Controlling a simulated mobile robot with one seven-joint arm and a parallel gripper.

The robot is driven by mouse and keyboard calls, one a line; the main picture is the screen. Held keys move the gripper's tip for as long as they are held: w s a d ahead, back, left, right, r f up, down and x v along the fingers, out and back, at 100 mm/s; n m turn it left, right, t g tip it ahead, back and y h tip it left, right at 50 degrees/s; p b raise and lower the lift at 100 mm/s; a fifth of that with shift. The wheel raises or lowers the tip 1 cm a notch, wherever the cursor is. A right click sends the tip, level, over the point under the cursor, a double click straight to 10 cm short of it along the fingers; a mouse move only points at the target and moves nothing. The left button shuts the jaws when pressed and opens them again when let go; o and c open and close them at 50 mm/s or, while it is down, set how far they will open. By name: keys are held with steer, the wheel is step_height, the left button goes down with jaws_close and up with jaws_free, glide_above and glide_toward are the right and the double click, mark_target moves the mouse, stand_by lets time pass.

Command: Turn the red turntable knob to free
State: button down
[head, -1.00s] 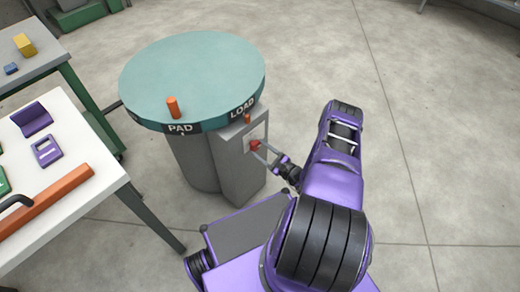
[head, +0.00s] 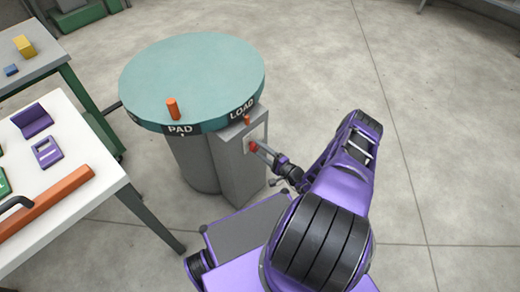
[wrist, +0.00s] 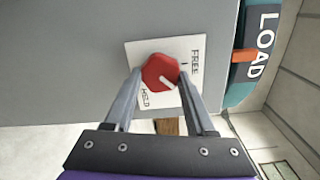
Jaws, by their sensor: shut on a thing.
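The red turntable knob (wrist: 160,72) sits on a white plate (wrist: 188,44) on the grey post beside the turntable. It also shows in the head view (head: 254,147). My gripper (wrist: 160,76) is shut on the knob, one finger on each side; in the head view my gripper (head: 260,148) reaches it from the right. The knob's white pointer mark (wrist: 168,83) points to the lower right in the wrist view. The word FREE (wrist: 195,62) is to the right of the knob and HELD (wrist: 149,98) is below it to the left. The pointer lies between the two words.
The round teal turntable (head: 200,80) has PAD and LOAD labels on its rim and an orange peg (head: 173,108) on top. A white table (head: 100,205) with purple parts and an orange bar stands at left. The floor to the right is clear.

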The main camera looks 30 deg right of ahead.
steer(key=n, duration=0.2)
steer(key=n+p, duration=0.1)
steer(key=n, duration=0.1)
steer(key=shift+w+r+n, duration=0.1)
steer(key=shift+r+n, duration=0.1)
steer(key=shift+n, duration=0.1)
steer(key=n+p, duration=0.1)
steer(key=n, duration=0.3)
steer(key=shift+n, duration=0.4)
steer(key=shift+p, duration=0.3)
steer(key=shift+c, duration=1.1)
jaws_free()
steer(key=shift+f, duration=0.1)
